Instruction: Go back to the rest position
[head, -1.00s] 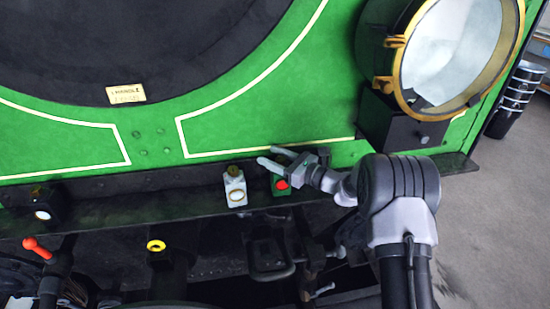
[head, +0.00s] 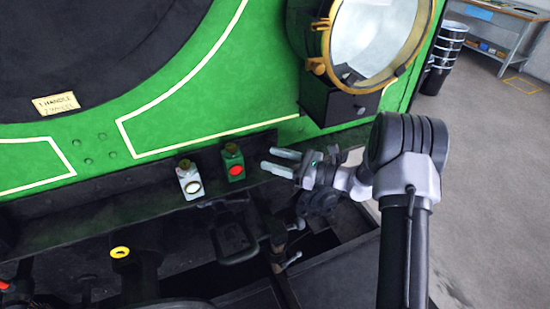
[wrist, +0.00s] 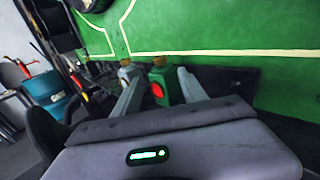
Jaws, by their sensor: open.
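My gripper (head: 272,161) is open and empty, its two pale fingers pointing left in the head view. A green lamp with a red lens (head: 235,167) stands on the dark ledge (head: 125,200) just left of the fingertips, apart from them as far as the head view shows. A white lamp with a pale lens (head: 190,181) stands to its left. In the wrist view the green lamp (wrist: 160,86) shows between the two fingers, and the white lamp (wrist: 126,73) is beside the left finger.
The green tram front (head: 190,100) rises behind the ledge. A large brass-rimmed headlamp (head: 375,45) on a black box is above my arm. A coupling hook (head: 235,240) hangs below the ledge. Open grey floor (head: 490,180) lies to the right, with dark bins (head: 445,58) and a workbench (head: 500,30) beyond.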

